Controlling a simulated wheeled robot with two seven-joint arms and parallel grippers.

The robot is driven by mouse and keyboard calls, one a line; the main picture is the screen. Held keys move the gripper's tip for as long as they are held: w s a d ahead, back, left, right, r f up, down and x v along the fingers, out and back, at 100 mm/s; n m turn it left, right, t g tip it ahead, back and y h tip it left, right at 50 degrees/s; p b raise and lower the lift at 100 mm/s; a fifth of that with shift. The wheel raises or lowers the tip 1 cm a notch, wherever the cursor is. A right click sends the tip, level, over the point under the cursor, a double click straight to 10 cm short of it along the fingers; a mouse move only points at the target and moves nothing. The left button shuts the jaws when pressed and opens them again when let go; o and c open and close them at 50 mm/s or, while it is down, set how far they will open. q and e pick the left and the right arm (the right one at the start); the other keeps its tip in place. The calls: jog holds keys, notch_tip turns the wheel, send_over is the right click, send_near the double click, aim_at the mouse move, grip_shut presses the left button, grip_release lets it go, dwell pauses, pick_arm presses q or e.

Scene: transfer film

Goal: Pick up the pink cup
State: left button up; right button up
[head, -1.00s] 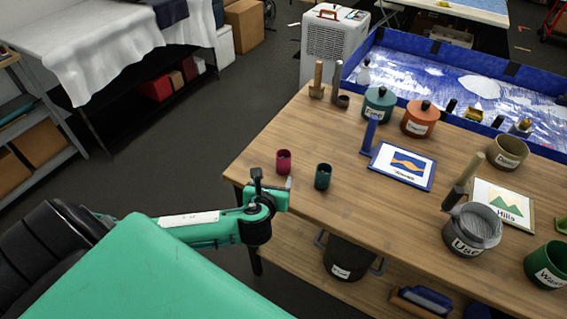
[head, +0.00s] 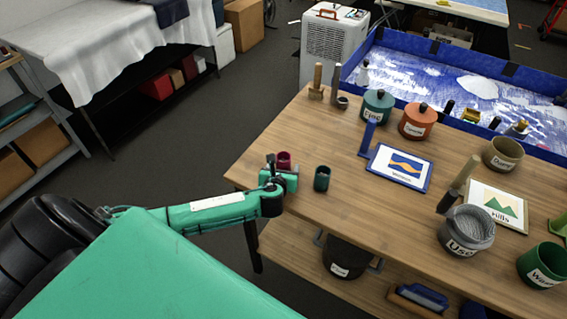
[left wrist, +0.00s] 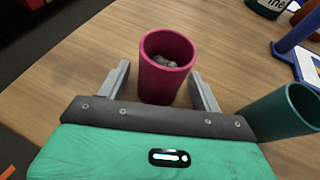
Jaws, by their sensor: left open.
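The pink cup (head: 284,160) stands upright near the left edge of the wooden table. In the left wrist view the pink cup (left wrist: 166,70) shows grey lumps inside. My left gripper (head: 279,168) is at the cup, partly covering it in the head view. In the left wrist view my left gripper (left wrist: 160,88) is open, with one finger on each side of the cup's near part. A gap shows between the cup and each finger. My right gripper is not in view.
A teal cup (head: 322,179) stands close to the right of my left gripper; it also shows in the left wrist view (left wrist: 284,112). The wooden table (head: 350,216) holds lidded pots, a blue-framed picture (head: 400,168) and a grey bucket (head: 466,232) farther right.

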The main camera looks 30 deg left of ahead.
pick_arm(q)
jog(key=shift+x, duration=0.95)
jog(key=c, duration=1.1)
jog(key=shift+r, duration=0.1)
